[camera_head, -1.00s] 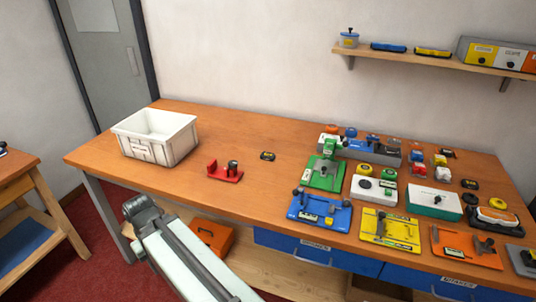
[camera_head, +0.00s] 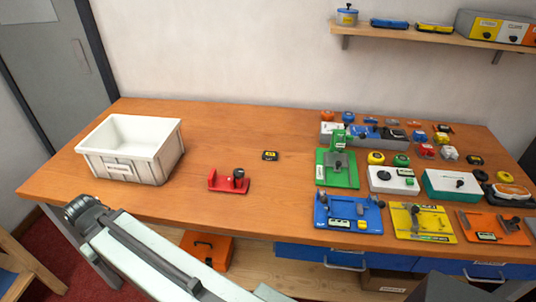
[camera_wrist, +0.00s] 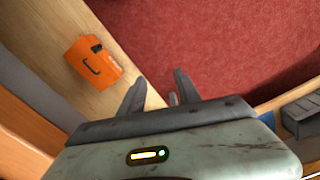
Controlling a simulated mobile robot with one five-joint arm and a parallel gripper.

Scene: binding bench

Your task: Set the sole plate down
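My gripper (camera_wrist: 160,76) shows in the wrist view with its two grey fingers apart and no plate visible between them. It points down past the bench front, over the red floor and the lower wooden shelf. In the head view my arm reaches toward the bench's front left; the fingers cannot be made out there. I cannot tell which thing is the sole plate. A red plate-like piece (camera_head: 226,185) with an upright end and a dark knob lies on the bench (camera_head: 270,200), right of the white bin.
The white bin (camera_head: 108,169) stands at the bench's left. Green (camera_head: 337,176), blue (camera_head: 347,222), yellow (camera_head: 421,223) and orange (camera_head: 492,228) plates with fittings crowd the right side. An orange toolbox (camera_wrist: 88,62) sits on the lower shelf. The bench middle is mostly clear.

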